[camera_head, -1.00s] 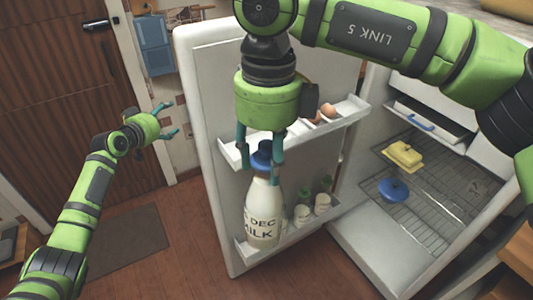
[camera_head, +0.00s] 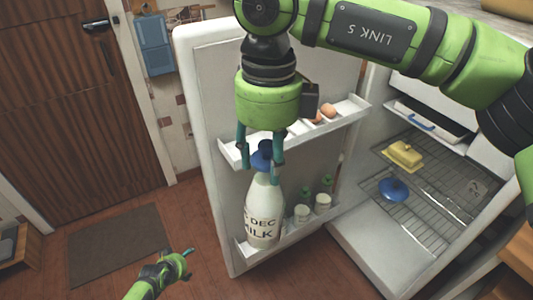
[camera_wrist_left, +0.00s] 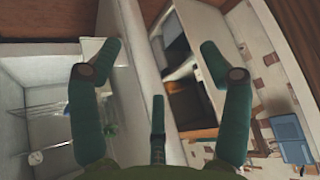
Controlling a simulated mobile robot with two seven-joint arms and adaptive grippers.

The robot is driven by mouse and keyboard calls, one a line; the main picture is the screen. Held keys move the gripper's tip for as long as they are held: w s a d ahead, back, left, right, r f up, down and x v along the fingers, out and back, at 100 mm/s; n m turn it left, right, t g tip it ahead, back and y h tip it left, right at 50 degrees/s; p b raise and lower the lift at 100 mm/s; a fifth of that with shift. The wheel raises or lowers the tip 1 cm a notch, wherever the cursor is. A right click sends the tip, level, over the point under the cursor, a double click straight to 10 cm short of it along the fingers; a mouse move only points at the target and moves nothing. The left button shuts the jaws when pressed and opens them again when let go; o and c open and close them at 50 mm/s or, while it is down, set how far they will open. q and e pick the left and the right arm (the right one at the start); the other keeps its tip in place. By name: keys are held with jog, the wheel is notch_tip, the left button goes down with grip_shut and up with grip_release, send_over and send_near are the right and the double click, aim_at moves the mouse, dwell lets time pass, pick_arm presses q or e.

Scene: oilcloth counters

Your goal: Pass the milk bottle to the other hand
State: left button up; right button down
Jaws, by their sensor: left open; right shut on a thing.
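The milk bottle (camera_head: 264,208), white with dark lettering and a blue cap, stands upright at the lower door shelf of the fridge in the head view. My right gripper (camera_head: 261,166) comes from above and is shut on its neck, just under the cap. I cannot tell whether the bottle's base rests on the shelf. My left gripper (camera_head: 188,265) is low at the bottom of the head view, left of the door and apart from the bottle. In the left wrist view its fingers (camera_wrist_left: 158,62) are spread and empty.
The open fridge door (camera_head: 205,120) has an upper shelf (camera_head: 345,115) with eggs and a lower one with small green-topped jars (camera_head: 322,200). Inside the fridge are a yellow butter dish (camera_head: 404,155) and a blue lid (camera_head: 393,190).

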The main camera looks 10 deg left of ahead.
pick_arm(q)
jog(key=s+d+f+m+g, duration=0.1)
jog(key=s+f, duration=0.4)
jog(key=s, duration=0.8)
jog(key=s+d+f+g, duration=0.3)
jog(key=s+d+f, duration=0.2)
jog(key=s, duration=0.8)
jog(key=s+d+f+m+g, duration=0.1)
jog(key=s+d+f, duration=0.4)
jog(key=s, duration=0.8)
jog(key=shift+s+f+m+g, duration=0.3)
jog(key=shift+f+g, duration=0.05)
jog(key=shift+g, duration=0.25)
jog(key=shift+d, duration=0.1)
jog(key=shift+c, duration=0.5)
